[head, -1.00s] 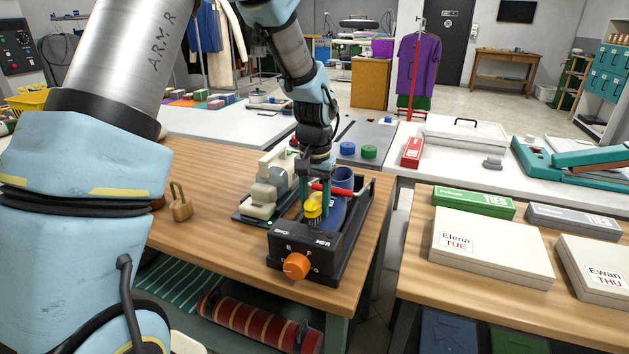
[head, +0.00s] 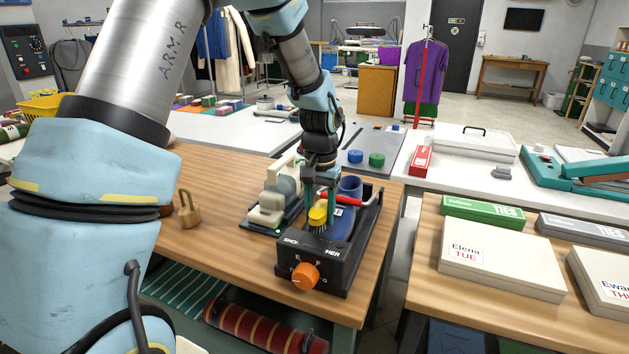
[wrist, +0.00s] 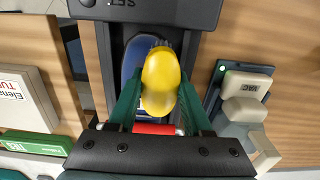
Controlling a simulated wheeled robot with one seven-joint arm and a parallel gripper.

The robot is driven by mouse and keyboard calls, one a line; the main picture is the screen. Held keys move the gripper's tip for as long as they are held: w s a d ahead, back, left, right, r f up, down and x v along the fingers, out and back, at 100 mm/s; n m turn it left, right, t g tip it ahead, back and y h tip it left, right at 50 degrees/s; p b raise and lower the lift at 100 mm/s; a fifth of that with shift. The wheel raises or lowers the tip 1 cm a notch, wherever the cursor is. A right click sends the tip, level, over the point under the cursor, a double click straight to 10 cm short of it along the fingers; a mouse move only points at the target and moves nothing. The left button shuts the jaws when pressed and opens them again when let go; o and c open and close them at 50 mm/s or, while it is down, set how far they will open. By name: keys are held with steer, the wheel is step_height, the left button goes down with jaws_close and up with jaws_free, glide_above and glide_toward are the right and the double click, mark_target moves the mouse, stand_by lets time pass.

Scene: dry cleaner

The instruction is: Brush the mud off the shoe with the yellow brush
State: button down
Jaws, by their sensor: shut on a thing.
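My gripper (head: 319,205) is shut on the yellow brush (head: 318,216), with its green fingers on either side of it. In the wrist view the brush (wrist: 160,80) shows its rounded yellow back between the fingers. The blue shoe (head: 343,214) lies in a black shoe holder (head: 315,262) with an orange knob. The brush is over the shoe, bristles downward.
A red roller or bar (wrist: 153,128) crosses the holder near the gripper. A cream-and-grey machine (head: 268,209) stands close on the left. A brass padlock (head: 188,209) sits further left. The wooden table (head: 215,240) is bare between them.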

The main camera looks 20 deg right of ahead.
step_height(320, 180, up, 2)
steer(key=shift+s+d, duration=0.1)
steer(key=shift+d, duration=0.05)
steer(key=shift+r+p, duration=2.4)
steer(key=shift+r, duration=0.25)
